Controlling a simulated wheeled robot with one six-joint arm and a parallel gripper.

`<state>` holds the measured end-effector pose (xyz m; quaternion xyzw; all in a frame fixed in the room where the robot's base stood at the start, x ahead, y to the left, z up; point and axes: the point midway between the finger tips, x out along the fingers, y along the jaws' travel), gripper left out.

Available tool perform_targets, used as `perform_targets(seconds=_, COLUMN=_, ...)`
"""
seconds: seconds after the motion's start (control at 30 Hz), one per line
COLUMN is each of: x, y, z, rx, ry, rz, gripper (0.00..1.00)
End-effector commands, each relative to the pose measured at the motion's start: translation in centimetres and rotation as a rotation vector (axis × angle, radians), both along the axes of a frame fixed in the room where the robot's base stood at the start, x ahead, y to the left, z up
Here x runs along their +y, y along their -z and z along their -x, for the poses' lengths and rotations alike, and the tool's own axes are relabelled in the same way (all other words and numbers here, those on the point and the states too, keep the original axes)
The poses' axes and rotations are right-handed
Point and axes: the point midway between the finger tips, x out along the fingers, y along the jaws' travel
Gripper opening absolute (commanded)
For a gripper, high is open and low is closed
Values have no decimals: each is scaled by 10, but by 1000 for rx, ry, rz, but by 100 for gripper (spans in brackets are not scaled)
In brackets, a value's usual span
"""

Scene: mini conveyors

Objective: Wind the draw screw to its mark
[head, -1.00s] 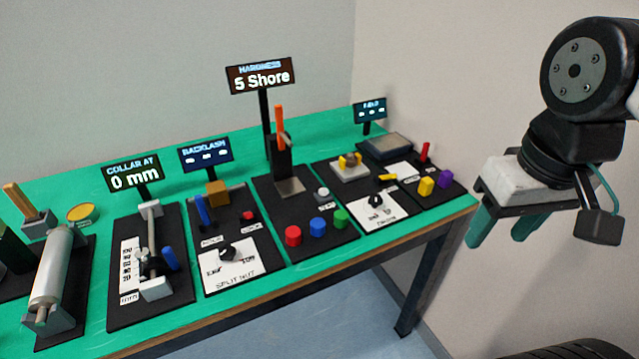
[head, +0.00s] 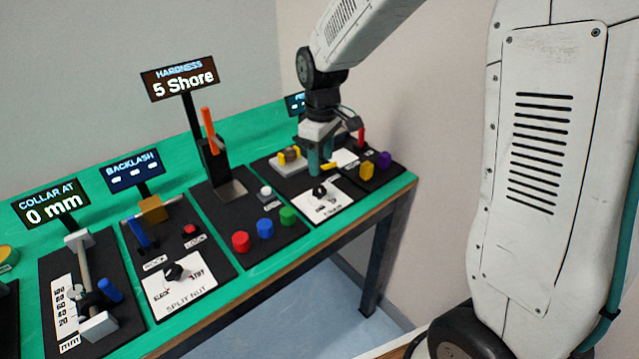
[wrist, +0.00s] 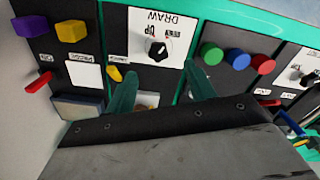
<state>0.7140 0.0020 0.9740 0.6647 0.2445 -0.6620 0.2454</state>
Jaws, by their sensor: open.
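In the wrist view my gripper (wrist: 160,85) frames empty space in front of a white card (wrist: 170,22) marked DRAW. A black selector knob (head: 320,190) sits on that card; it also shows in the wrist view (wrist: 157,48). A brass-yellow piece on a light block (head: 291,157) stands left of my fingers, and a yellow lever (wrist: 115,73) lies beside a finger. Which part is the draw screw, and its mark, I cannot tell.
Left along the bench stand a hardness press with an orange lever (head: 209,130), reading 5 Shore, a split nut panel (head: 180,287), and a collar rail (head: 84,262) reading 0 mm. Red, blue and green buttons (head: 265,228) lie nearby. A wall is close on the right.

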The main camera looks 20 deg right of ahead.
Motion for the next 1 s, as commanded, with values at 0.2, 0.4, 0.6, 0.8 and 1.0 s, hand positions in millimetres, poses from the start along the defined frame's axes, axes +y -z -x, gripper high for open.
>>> perform_targets(seconds=0.2, x=1, y=22, z=-10, rx=6, ry=-29, rz=0, gripper=54)
perform_targets(seconds=0.4, x=0, y=53, z=-9, rx=8, ry=-27, rz=0, gripper=54)
perform_targets(seconds=0.6, x=0, y=80, z=-10, rx=6, ry=-26, rz=0, gripper=54)
perform_targets(seconds=0.8, x=0, y=90, z=-10, rx=5, ry=-26, rz=0, gripper=54)
perform_targets(seconds=1.0, x=1, y=90, z=-10, rx=4, ry=-26, rz=0, gripper=54)
